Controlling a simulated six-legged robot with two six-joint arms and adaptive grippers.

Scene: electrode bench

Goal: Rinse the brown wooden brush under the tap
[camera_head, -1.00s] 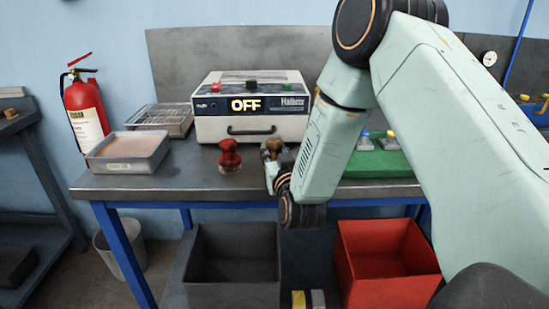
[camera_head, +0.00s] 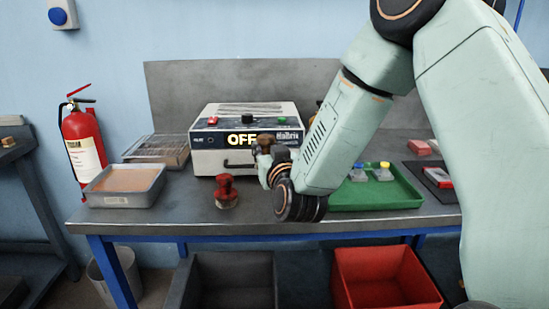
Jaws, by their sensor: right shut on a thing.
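The brown wooden brush (camera_head: 265,141) is upright in front of the white box's lower front, partly hidden by my gripper. My right gripper (camera_head: 267,158) is shut on it and holds it above the bench. Its fingers are small in the view and partly covered by my own wrist. No tap can be made out. My left gripper is not in view.
The white box (camera_head: 246,140) reads OFF. A grey tray (camera_head: 124,199) and wire rack (camera_head: 158,145) are at left, a green tray (camera_head: 375,200) at right. A black bin (camera_head: 232,299) and red bin (camera_head: 385,298) are below.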

